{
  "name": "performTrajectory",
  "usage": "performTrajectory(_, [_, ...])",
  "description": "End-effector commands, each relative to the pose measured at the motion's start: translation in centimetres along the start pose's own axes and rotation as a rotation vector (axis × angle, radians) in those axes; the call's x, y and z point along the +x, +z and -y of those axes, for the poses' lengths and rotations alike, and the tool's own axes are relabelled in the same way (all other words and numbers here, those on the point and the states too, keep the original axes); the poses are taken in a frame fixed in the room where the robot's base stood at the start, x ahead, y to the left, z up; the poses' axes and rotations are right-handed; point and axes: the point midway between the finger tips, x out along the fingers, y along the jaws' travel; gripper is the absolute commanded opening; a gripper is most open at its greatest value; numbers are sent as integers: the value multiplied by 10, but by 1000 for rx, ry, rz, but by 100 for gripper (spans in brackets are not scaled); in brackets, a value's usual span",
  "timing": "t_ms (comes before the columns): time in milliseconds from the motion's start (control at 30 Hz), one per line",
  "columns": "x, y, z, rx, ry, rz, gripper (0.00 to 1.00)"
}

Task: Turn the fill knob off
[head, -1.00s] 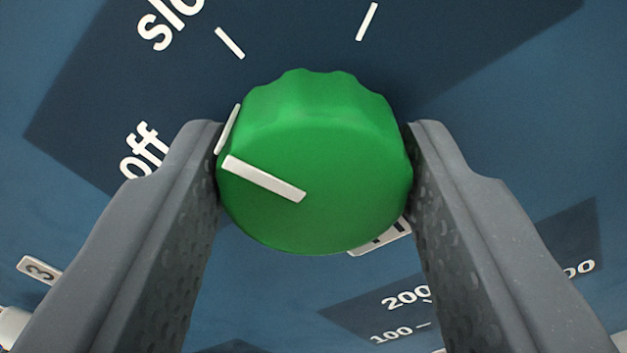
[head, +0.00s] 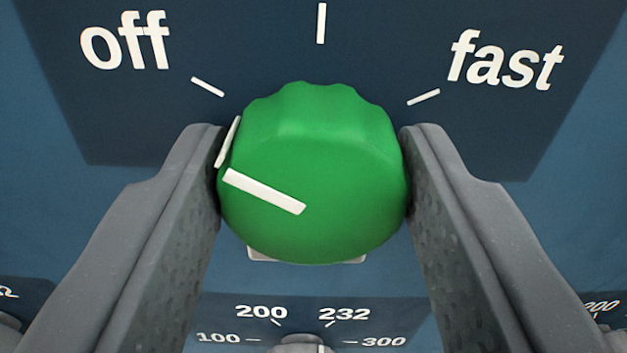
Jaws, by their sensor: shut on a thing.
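The green fill knob (head: 320,180) fills the middle of the head view, on a dark blue panel. My gripper (head: 312,160) is shut on it, with one grey finger on each side. The knob's white pointer line (head: 265,192) points left and slightly up, roughly in line with the tick beside the "off" label (head: 125,40). The "fast" label (head: 506,62) is at upper right, and a tick stands straight above the knob. A white tag below the knob is mostly hidden.
Below is another dial scale (head: 300,325) marked 100, 200, 232 and 300, with a grey knob partly cut off by the frame. Parts of other dials show at the lower left and lower right edges. The panel beside the fingers is clear.

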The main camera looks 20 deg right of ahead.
Motion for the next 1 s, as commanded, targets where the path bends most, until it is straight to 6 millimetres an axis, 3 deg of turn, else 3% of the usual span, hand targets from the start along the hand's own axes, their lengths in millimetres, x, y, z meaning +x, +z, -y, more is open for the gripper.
performTrajectory(567, [0,-5,3,-29,-5,-12,20])
performTrajectory(600, [0,-5,3,-29,-6,-11,54])
performTrajectory(633, [0,-5,3,-29,-5,-10,62])
performTrajectory(1000, [-3,-2,2,-29,-3,-4,65])
